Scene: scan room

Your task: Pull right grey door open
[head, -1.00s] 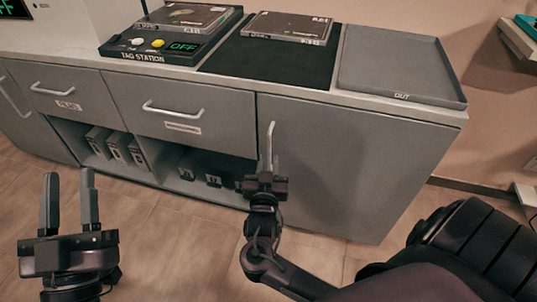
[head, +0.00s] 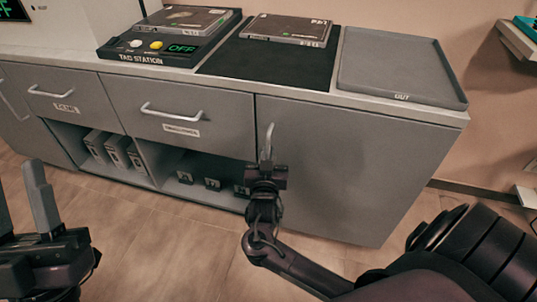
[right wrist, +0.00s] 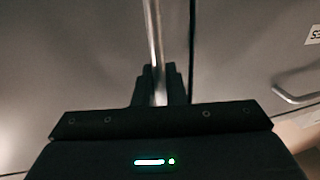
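The right grey door (head: 345,165) is the cabinet's wide right-hand panel and looks closed in the head view. Its upright metal handle (head: 270,138) is near the door's left edge. My right gripper (head: 266,160) is at the lower part of this handle. In the right wrist view, the handle (right wrist: 153,35) runs down between the two fingers of the gripper (right wrist: 160,88), which are close against it on both sides. The handle's lower end is hidden by the gripper. My left gripper (head: 20,205) is open and empty at the left edge, partly out of view.
The counter carries a tag station (head: 150,52), a black mat (head: 275,68) with a device on it, and a grey OUT tray (head: 400,68). Drawers (head: 180,118) and an open shelf with several boxes are left of the door. The floor in front (head: 170,235) is clear.

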